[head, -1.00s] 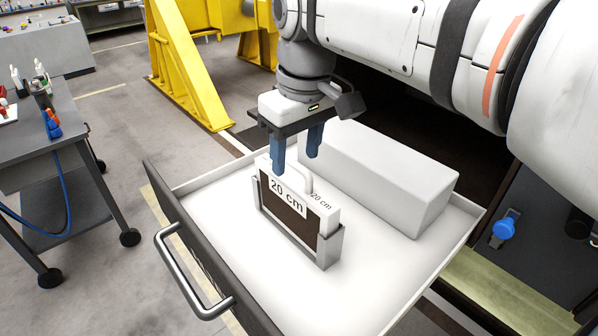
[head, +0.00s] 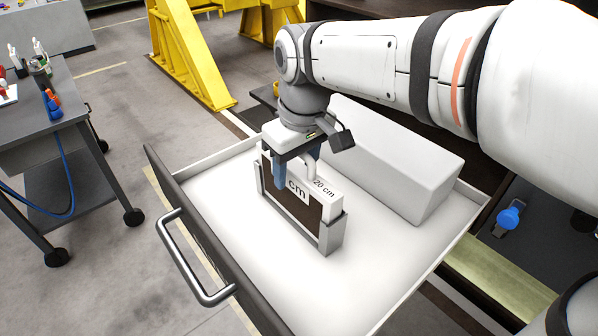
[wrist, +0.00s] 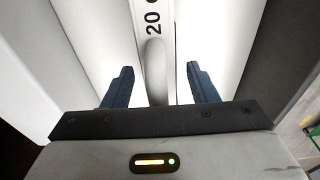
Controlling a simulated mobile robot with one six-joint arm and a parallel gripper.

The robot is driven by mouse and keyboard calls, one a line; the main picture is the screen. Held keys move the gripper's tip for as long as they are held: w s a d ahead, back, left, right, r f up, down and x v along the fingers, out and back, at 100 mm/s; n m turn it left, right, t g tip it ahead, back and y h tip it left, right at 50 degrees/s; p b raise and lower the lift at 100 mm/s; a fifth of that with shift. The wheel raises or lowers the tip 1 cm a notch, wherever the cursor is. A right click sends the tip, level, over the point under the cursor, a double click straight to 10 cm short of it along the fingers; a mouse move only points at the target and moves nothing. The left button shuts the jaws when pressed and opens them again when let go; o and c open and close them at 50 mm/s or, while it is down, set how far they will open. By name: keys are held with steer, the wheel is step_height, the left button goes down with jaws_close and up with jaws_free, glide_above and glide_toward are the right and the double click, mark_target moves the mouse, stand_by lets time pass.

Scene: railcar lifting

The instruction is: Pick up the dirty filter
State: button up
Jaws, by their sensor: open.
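The filter (head: 312,205) is a white-framed box with a dark brown face, a "20 cm" label and a white handle on top. It stands upright in a grey metal holder (head: 329,240) inside the open drawer. My gripper (head: 296,172) is lowered over the filter's top, its blue fingers open on either side of the handle. In the wrist view the handle (wrist: 155,70) lies between the two fingers (wrist: 157,84), with a gap on each side. The near finger hides part of the front label in the head view.
The drawer (head: 225,205) is white inside, with a metal bar handle (head: 192,262) on its front. A long white box (head: 390,160) lies behind the filter. A grey tool cart (head: 70,150) stands at left. A yellow frame (head: 190,55) stands behind.

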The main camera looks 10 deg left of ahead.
jaws_close()
stand_by(0.4)
